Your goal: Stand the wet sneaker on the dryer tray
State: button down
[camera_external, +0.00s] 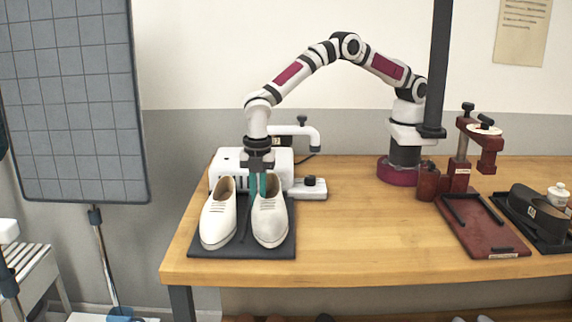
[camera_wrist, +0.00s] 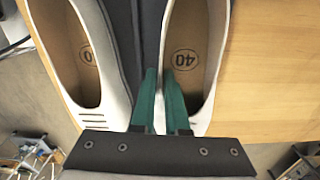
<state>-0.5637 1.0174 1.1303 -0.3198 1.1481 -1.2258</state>
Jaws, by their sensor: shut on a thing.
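Two white sneakers stand side by side, toes toward the camera, over the dark dryer tray (camera_external: 243,252). My gripper (camera_external: 258,196), with teal fingers pointing down, is at the opening of the right sneaker (camera_external: 271,226). In the wrist view my gripper (camera_wrist: 161,80) is shut on that sneaker's side wall (camera_wrist: 162,52), one finger inside and one outside. This sneaker is upright and seems to rest on the tray; its sole contact is hard to see. The left sneaker (camera_external: 218,228) is upright beside it, untouched. Both insoles are marked 40. Neither looks clearly wet.
The white dryer body (camera_external: 228,158) with its curved pipe (camera_external: 305,132) stands right behind the sneakers. A dark red press (camera_external: 462,175) and tray (camera_external: 482,232), a brush (camera_external: 540,210) and a bottle (camera_external: 558,194) are at the right. The middle of the wooden table (camera_external: 375,235) is clear.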

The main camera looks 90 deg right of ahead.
jog(key=shift+f, duration=0.3)
jog(key=c, duration=0.8)
grip_release()
jog(key=shift+c, duration=0.2)
notch_tip(320, 180, up, 16)
jog(key=s+d+r+m, duration=0.4)
jog(key=d+r+m, duration=0.1)
jog(key=d, duration=0.4)
jog(key=s+d+r+m+y, duration=0.1)
jog(key=s+d+m, duration=0.55)
jog(key=s, duration=0.25)
jog(key=s+d+r+m, duration=0.1)
jog(key=s+d+m, duration=0.55)
jog(key=s, duration=0.25)
jog(key=s+d+f+m, duration=0.2)
jog(key=s+f+m, duration=0.2)
jog(key=s, duration=0.5)
jog(key=shift+s+d+f+m+y, duration=0.3)
jog(key=shift+s+y, duration=0.05)
jog(key=shift+y, duration=0.05)
